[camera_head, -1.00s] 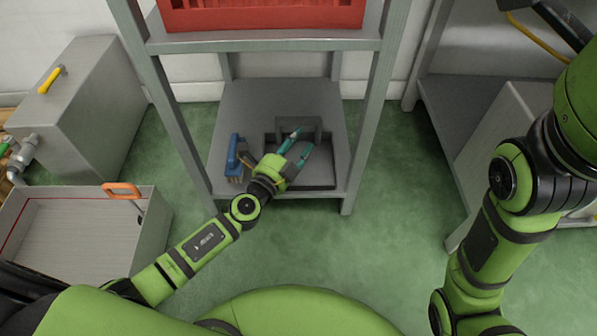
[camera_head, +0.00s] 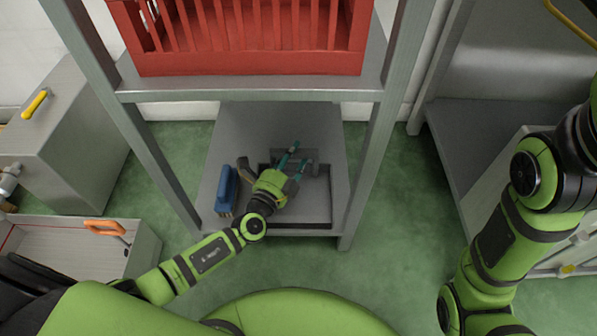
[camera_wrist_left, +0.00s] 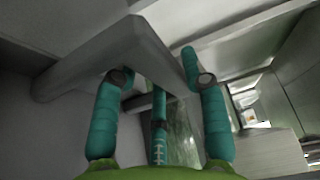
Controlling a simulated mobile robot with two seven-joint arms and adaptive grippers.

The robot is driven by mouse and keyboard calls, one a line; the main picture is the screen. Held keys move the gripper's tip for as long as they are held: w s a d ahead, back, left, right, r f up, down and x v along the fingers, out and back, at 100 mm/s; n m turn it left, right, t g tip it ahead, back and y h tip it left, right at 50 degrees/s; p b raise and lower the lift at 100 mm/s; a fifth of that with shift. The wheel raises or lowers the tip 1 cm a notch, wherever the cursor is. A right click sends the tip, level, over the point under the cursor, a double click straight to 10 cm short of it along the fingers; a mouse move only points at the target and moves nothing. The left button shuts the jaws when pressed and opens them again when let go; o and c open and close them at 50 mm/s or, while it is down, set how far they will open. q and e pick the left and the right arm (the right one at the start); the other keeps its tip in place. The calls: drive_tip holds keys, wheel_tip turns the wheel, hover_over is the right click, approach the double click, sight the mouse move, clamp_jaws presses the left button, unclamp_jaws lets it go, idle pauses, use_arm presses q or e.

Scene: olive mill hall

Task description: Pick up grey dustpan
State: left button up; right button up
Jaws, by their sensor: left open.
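The grey dustpan (camera_head: 314,211) lies on the lower shelf of the metal rack, its flat pan towards me and its raised handle at the back. My left gripper (camera_head: 297,158) is open over the dustpan, its teal fingers at the handle and partly hiding it. In the left wrist view, a grey angled bar that looks like the handle (camera_wrist_left: 125,45) crosses in front of the open left gripper (camera_wrist_left: 160,78). I cannot tell whether the fingers touch it. My right arm shows at the right, but its gripper is out of view.
A red crate (camera_head: 245,62) sits on the shelf above. Rack posts flank the space. A grey bin with an orange-handled tool (camera_head: 104,228) stands at the left.

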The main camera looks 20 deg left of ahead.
use_arm(q)
clamp_jaws()
drive_tip(key=shift+r, duration=0.2)
